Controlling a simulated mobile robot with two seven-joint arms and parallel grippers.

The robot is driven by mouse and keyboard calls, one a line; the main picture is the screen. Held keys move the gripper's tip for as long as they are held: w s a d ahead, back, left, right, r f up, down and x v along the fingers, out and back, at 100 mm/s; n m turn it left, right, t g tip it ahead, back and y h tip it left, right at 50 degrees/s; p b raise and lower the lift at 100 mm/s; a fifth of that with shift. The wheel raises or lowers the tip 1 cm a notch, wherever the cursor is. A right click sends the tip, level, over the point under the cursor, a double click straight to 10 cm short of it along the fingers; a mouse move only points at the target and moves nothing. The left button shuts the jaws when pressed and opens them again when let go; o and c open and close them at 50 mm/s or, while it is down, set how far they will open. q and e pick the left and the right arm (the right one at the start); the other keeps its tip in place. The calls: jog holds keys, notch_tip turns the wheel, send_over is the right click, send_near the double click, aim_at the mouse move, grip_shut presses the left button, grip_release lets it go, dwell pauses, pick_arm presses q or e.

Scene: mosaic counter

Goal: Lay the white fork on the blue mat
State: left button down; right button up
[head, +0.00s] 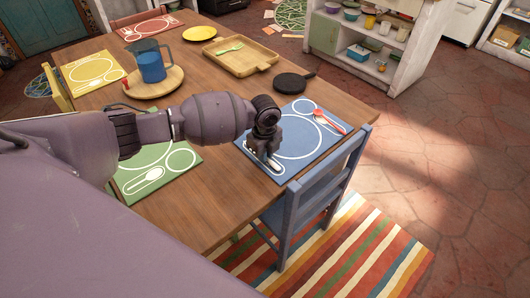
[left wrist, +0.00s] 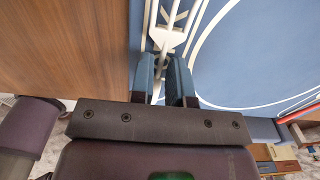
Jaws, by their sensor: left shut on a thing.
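The blue mat (head: 300,139) lies at the table's front right edge, printed with white outlines of a plate and cutlery. My left gripper (head: 267,155) is low over the mat's left part, pointing down. In the left wrist view its two blue-padded fingers (left wrist: 168,85) are shut on the white fork (left wrist: 168,38), which extends beyond the fingertips over the blue mat (left wrist: 245,60). The gripper hides part of the fork, and I cannot tell whether the fork touches the mat. My right gripper is not in view.
A red spoon (head: 324,119) lies on the mat's right part. A dark pan (head: 290,82) stands just behind the mat. A blue chair (head: 318,190) stands at the table's front edge. A green mat (head: 160,172) lies to the left, and a wooden tray (head: 262,64) farther back.

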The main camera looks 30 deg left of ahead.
pick_arm(q)
jog(key=c, duration=1.5)
grip_release()
jog(key=shift+f, duration=0.1)
jog(key=shift+c, duration=0.2)
jog(key=o, duration=0.4)
jog(key=shift+o, duration=0.2)
jog(key=shift+r, duration=0.6)
notch_tip(320, 180, up, 11)
jog(key=p, duration=0.2)
